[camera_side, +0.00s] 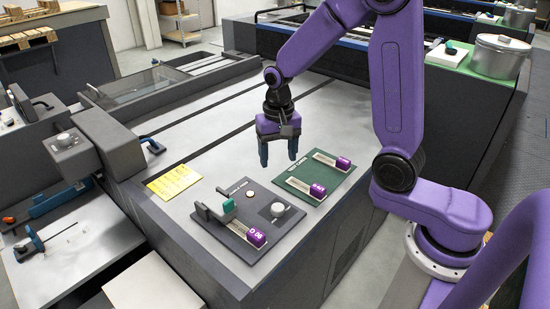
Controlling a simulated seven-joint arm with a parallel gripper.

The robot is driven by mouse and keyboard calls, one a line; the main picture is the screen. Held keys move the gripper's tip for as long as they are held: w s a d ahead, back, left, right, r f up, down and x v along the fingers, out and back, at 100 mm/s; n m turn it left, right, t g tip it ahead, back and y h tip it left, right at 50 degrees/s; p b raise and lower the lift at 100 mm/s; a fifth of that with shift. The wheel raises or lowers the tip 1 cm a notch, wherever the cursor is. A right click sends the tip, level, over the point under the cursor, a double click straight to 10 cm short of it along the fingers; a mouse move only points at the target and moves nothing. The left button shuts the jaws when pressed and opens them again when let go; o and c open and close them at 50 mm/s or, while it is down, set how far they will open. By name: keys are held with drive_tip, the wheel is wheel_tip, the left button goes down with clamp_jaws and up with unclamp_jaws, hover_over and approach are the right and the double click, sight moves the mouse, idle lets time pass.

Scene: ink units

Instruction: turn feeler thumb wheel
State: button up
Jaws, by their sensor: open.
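My gripper (279,160) hangs above the grey worktop, pointing down, with its two dark blue fingers apart and nothing between them. Below it lies a dark grey panel (233,229). The panel bears a round light grey knob (278,209), a teal block on a small lever (228,205), a small pale button (250,194) and a purple tag (257,238). The gripper is above and behind this panel, apart from it. I cannot tell for certain which part is the feeler thumb wheel; the panel lettering is too small to read.
A green panel (309,173) with two pale strips and purple tags lies right of the gripper. A yellow sheet (173,182) lies left. A blue-handled lever (153,146) stands behind it. A dark machine housing (107,140) rises at the left. The worktop middle is clear.

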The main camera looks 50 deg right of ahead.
sight(278, 207)
idle(0.3)
wheel_tip(278, 207, down, 18)
drive_tip(key=shift+r, duration=0.25)
idle(0.6)
drive_tip(key=c, duration=1.1)
